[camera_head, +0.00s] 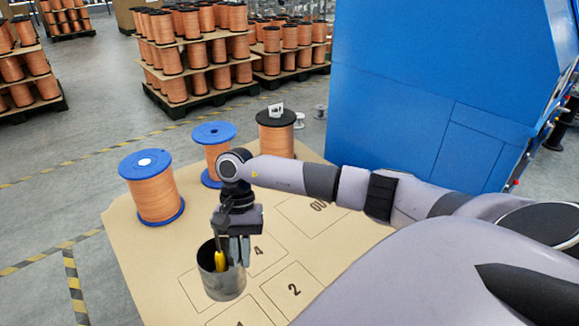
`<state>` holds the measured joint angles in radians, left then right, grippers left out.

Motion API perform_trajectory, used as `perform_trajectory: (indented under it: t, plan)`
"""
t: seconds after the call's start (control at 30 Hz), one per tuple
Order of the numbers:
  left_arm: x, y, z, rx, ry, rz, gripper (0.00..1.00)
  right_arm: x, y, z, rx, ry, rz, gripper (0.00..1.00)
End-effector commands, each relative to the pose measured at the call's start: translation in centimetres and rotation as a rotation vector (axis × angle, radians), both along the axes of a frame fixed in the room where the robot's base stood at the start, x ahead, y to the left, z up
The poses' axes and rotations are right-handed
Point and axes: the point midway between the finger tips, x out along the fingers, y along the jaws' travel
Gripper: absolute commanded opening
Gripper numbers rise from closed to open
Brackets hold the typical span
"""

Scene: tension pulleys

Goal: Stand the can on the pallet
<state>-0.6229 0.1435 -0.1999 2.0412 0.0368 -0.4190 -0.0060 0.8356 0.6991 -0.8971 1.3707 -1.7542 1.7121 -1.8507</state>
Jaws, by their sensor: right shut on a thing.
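The can (221,286) is an open grey metal cylinder at the lower middle of the head view, mouth up and leaning slightly. My right gripper (233,252) comes down over its mouth and is shut on its wall at the right side of the rim. A yellow piece (219,262) shows inside the mouth; I cannot tell what it belongs to. The can is in front of the tan pallet top (140,250), which has numbered outlined squares. Whether its base touches the board is hard to tell. My left gripper is not in view.
Copper wire spools with blue flanges (154,188), (212,147) and one with a black flange (276,134) stand along the pallet's back. A big blue machine (430,90) rises behind my right arm. Stacked spools (190,50) fill the background. Squares right of the can are bare.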

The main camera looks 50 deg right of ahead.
Motion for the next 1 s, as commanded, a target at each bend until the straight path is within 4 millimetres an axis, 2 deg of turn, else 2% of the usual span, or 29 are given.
perform_trajectory:
  t: [0.03,0.4,0.8,1.0]
  plan:
    - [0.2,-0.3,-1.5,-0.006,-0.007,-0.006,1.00,0.7,-0.8,-1.4,0.002,-0.001,-0.093,0.00]
    - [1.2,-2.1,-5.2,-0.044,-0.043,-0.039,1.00,4.9,-6.2,-4.0,-0.001,-0.001,-0.767,0.00]
    - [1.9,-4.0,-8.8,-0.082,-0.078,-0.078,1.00,8.1,-12.5,-5.6,-0.001,-0.001,-1.456,0.00]
    - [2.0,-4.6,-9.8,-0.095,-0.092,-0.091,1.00,8.9,-15.0,-5.7,-0.001,0.003,-1.701,0.00]
